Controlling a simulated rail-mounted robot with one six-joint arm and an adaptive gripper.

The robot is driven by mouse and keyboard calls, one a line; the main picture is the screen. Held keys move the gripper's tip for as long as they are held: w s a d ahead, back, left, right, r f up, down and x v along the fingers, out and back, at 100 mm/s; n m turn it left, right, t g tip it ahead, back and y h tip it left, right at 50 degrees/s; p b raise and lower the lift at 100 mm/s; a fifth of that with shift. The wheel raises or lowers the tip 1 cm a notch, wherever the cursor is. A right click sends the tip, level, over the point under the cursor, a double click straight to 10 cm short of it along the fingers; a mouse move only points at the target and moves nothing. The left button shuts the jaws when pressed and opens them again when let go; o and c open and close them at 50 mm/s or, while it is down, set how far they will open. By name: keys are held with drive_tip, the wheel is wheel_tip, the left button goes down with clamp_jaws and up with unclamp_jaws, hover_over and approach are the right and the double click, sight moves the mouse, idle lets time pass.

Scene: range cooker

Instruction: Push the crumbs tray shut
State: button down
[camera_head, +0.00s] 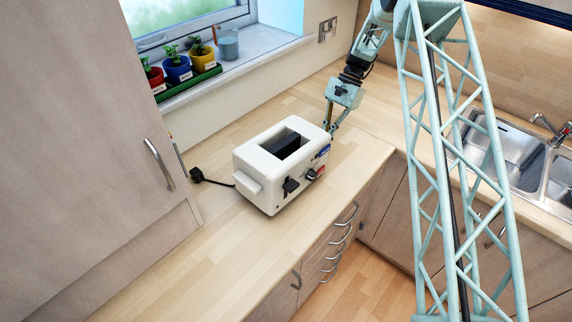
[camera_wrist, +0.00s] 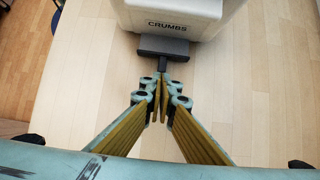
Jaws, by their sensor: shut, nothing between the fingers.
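A white toaster (camera_head: 275,165) stands on the wooden counter. In the wrist view its end face (camera_wrist: 175,12) carries the label CRUMBS. A dark grey crumbs tray front (camera_wrist: 163,47) shows just below that label, with a narrow dark stem pointing toward my gripper. How far the tray stands out is hard to tell. My gripper (camera_wrist: 160,85) is shut and empty, its tips lined up with the stem and very close to it; I cannot tell if they touch. In the head view my gripper (camera_head: 330,126) is at the toaster's far right end, and the tray is hidden there.
The toaster's side has a black lever (camera_head: 290,186) and a red knob (camera_head: 316,172). A black plug (camera_head: 197,175) lies left of it. Potted plants (camera_head: 178,68) stand on the sill. A sink (camera_head: 500,150) is at right. Counter around the toaster is clear.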

drive_tip(key=shift+s+a+f, duration=0.15)
drive_tip(key=shift+s+a, duration=0.8)
drive_tip(key=shift+s, duration=0.15)
drive_tip(key=shift+s+a, duration=0.1)
drive_tip(key=shift+w+d+f+p+v, duration=0.15)
drive_tip(key=shift+p+v, duration=0.15)
drive_tip(key=shift+v, duration=0.65)
drive_tip(key=shift+w+d+f+p+v, duration=0.1)
drive_tip(key=shift+p+v, duration=0.15)
drive_tip(key=shift+v, duration=0.7)
drive_tip(key=shift+w+d+f+p+v, duration=0.15)
drive_tip(key=shift+p+v, duration=0.15)
drive_tip(key=shift+v, duration=0.65)
drive_tip(key=shift+a+r, duration=0.1)
